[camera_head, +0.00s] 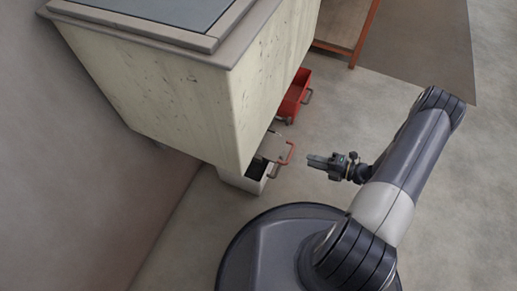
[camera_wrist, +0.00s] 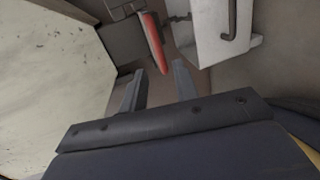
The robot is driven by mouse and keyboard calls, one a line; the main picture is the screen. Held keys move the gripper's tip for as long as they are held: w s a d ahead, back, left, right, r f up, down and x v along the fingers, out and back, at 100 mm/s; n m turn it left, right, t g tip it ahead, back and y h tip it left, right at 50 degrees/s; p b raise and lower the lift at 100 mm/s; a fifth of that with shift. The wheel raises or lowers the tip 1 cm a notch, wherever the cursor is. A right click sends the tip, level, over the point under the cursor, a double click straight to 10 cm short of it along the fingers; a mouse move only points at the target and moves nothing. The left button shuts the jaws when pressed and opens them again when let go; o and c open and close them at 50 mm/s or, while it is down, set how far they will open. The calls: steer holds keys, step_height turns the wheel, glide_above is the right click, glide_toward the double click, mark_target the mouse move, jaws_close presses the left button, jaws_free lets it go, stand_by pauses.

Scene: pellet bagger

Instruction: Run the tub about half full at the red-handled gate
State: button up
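The red-handled gate (camera_head: 285,155) sticks out low from the pale hopper (camera_head: 225,105) in the head view. Its red handle (camera_wrist: 153,42) shows beyond my fingertips in the wrist view. A white tub (camera_head: 240,183) stands on the floor under the gate, partly below the hopper; its inside looks dark and I cannot tell its fill. A white box face with a dark handle, seemingly this tub (camera_wrist: 210,48), is at upper right in the wrist view. My gripper (camera_head: 314,160) is right of the red handle, apart from it. Its fingers (camera_wrist: 160,72) are open and empty.
A red bin (camera_head: 294,96) stands on the floor farther along the hopper. An orange-framed table (camera_head: 345,22) is at the back. A dark lid (camera_head: 165,8) tops the hopper. Floor to the right is clear; a wall is at left.

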mark_target(290, 154)
steer(key=b+x, duration=0.1)
steer(key=x, duration=0.8)
steer(key=shift+a+b, duration=0.2)
steer(key=shift+b, duration=0.1)
jaws_close()
stand_by(0.5)
